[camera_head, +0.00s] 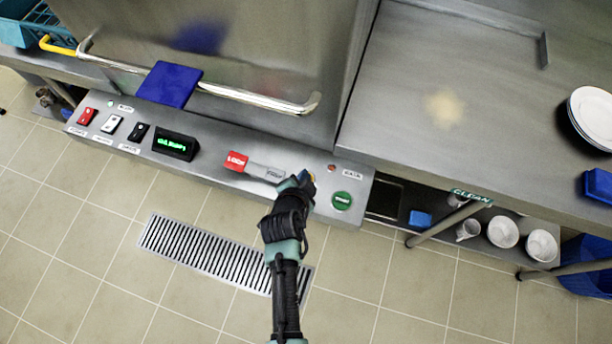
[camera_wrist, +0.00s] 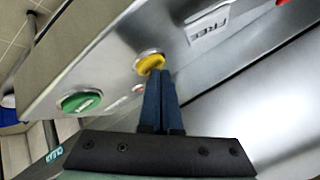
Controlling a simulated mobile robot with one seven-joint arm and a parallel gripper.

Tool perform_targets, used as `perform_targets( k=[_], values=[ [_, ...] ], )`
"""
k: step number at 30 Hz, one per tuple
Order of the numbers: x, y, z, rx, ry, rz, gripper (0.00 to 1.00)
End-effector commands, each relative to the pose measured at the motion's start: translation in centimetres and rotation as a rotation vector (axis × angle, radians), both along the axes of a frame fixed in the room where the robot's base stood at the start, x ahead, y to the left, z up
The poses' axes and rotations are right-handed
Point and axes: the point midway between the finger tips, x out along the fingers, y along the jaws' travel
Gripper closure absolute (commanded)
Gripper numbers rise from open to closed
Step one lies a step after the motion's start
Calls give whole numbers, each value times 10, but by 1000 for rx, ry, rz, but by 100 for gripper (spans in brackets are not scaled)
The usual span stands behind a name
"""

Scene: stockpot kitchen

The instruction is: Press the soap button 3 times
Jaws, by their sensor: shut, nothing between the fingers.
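A yellow button (camera_wrist: 149,63) in a metal ring sits on the steel control panel (camera_head: 220,134). In the head view it is mostly hidden behind my gripper (camera_head: 303,177). My gripper also shows in the wrist view (camera_wrist: 160,76); its two blue fingers are together with nothing between them. The tips are at the edge of the yellow button; I cannot tell if they press it. No soap label is readable on this button. A small red lamp (camera_head: 332,168) with a small label I cannot read lies just right of it.
A green START button (camera_head: 342,201) is at the panel's right end. A red LOCK and grey FREE slider (camera_head: 237,161) lies left of my gripper. Further left are a green display (camera_head: 175,144) and several rocker switches. A long metal handle (camera_head: 255,97) runs above the panel.

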Motion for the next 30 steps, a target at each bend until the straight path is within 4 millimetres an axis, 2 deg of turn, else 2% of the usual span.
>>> perform_targets(
  k=[17, 30],
  values=[
    [0, 0, -7, 0, 1, 0, 100],
    [-1, 1, -1, 1, 3, 0, 100]
  ],
)
